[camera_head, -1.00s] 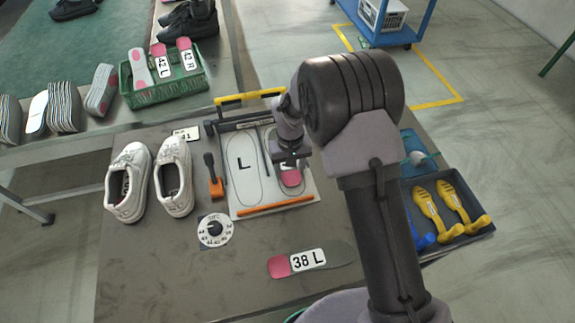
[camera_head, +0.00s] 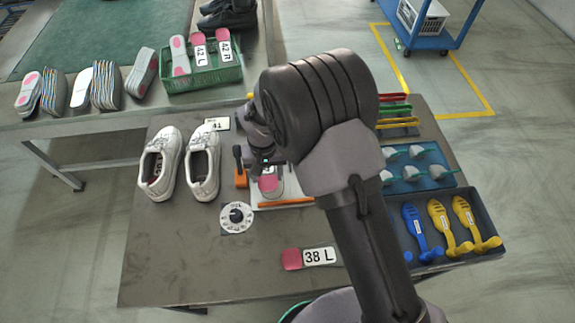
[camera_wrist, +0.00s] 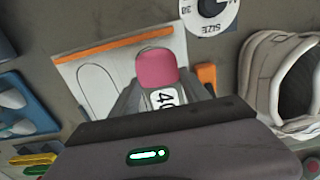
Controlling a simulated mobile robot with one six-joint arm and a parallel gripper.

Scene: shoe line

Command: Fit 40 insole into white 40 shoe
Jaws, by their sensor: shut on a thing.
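My gripper (camera_wrist: 160,98) is shut on an insole with a pink end (camera_wrist: 156,68) and a white label, of which "40" shows in part. The head view shows this insole (camera_head: 269,184) below my gripper (camera_head: 263,162), over the white board (camera_head: 290,203). Its height above the board is hard to tell. Two white shoes (camera_head: 160,165) (camera_head: 203,162) stand side by side left of the board, and one (camera_wrist: 290,80) shows at the right of the wrist view. A card (camera_head: 217,124) behind them appears to read 41.
An orange-based tool (camera_head: 241,172) stands between shoes and board. A size dial (camera_head: 236,217) and a 38 L insole (camera_head: 312,257) lie in front. A dark tray (camera_head: 480,215) with blue and yellow forms is at right. The table's front left is clear.

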